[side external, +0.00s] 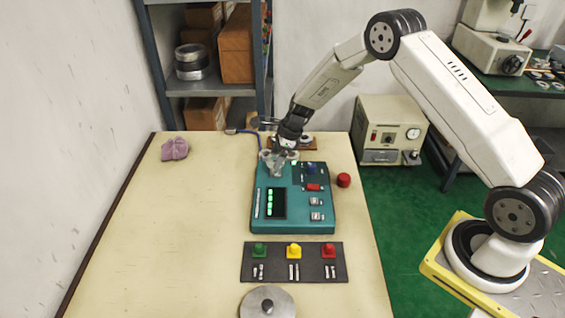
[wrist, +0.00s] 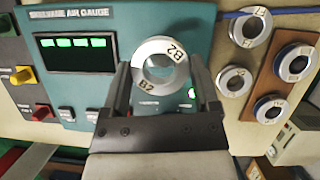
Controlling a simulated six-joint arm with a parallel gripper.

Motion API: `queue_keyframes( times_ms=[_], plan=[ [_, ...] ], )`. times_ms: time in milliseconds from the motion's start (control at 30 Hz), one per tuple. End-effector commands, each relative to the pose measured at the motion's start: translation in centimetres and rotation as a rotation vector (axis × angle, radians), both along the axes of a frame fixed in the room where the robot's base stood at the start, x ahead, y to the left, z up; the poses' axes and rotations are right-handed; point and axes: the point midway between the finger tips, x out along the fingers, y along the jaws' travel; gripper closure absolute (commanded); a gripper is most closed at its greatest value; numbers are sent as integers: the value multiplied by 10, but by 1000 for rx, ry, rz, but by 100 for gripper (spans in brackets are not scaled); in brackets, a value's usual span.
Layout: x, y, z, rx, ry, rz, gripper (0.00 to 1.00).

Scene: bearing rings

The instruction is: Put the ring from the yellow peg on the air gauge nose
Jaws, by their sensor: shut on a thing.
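My gripper (wrist: 160,76) is shut on a silver ring (wrist: 177,55) marked B2, with the ring's face and open bore toward the wrist camera. In the side view my gripper (side external: 279,160) is over the far part of the teal air gauge (side external: 262,222). The gauge's display (wrist: 75,55) shows green lit marks. The gauge nose cannot be made out; ring and gripper cover that area, and I cannot tell whether the ring is around it. The yellow peg (side external: 294,251) stands bare between the green peg (side external: 259,250) and red peg (side external: 328,251).
Several other rings lie right in the wrist view, including one (wrist: 250,29) off the brown board (wrist: 285,83) and one (wrist: 295,62) on it. A red knob (side external: 343,180) is right of the gauge. A round metal disc (side external: 250,300) is in front. The table's left side is clear except a purple cloth (side external: 175,149).

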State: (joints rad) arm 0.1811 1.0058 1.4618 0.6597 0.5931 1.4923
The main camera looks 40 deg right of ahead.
Motion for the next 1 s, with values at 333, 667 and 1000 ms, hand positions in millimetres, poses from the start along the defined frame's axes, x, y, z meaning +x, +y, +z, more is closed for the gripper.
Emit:
queue_keyframes(
  times_ms=[333,667,1000],
  plan=[
    [0,0,1,0,-1,0,96],
    [0,0,0,0,-1,0,96],
    [0,0,-7,0,-1,0,96]
  ],
)
